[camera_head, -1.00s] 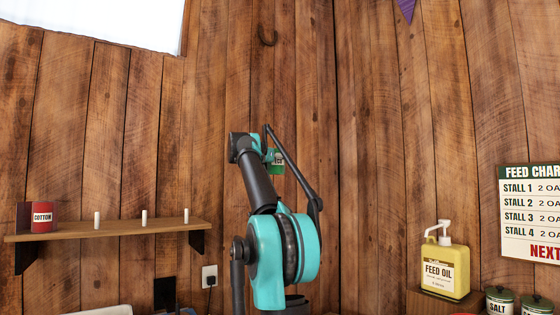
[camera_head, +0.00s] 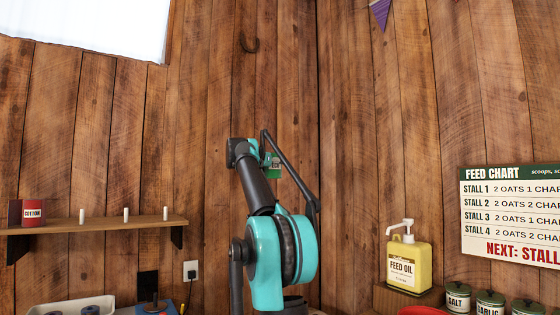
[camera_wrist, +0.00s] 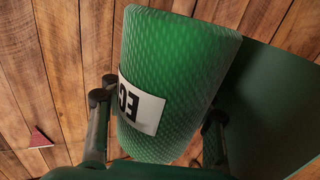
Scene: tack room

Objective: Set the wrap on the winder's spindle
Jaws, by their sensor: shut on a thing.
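The wrap is a green textured roll (camera_wrist: 185,60) with a white label reading "EC", the rest cut off. It fills the middle of the wrist view, tilted. My gripper (camera_wrist: 157,108) is shut on it, with dark fingers at its left and right sides. In the head view my gripper (camera_head: 270,165) is small, high in front of the plank wall, with a bit of green showing. A blue object with a black upright part (camera_head: 154,299) at the bottom edge may be the winder; it is mostly cut off, and I cannot make out its spindle for certain.
A wall shelf (camera_head: 105,225) at left holds a red roll labelled COTTON (camera_head: 33,213) and white pegs. A pale tray (camera_head: 45,308) with dark rolls is below. At right are a feed oil bottle (camera_head: 408,265) and several canisters (camera_head: 490,302).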

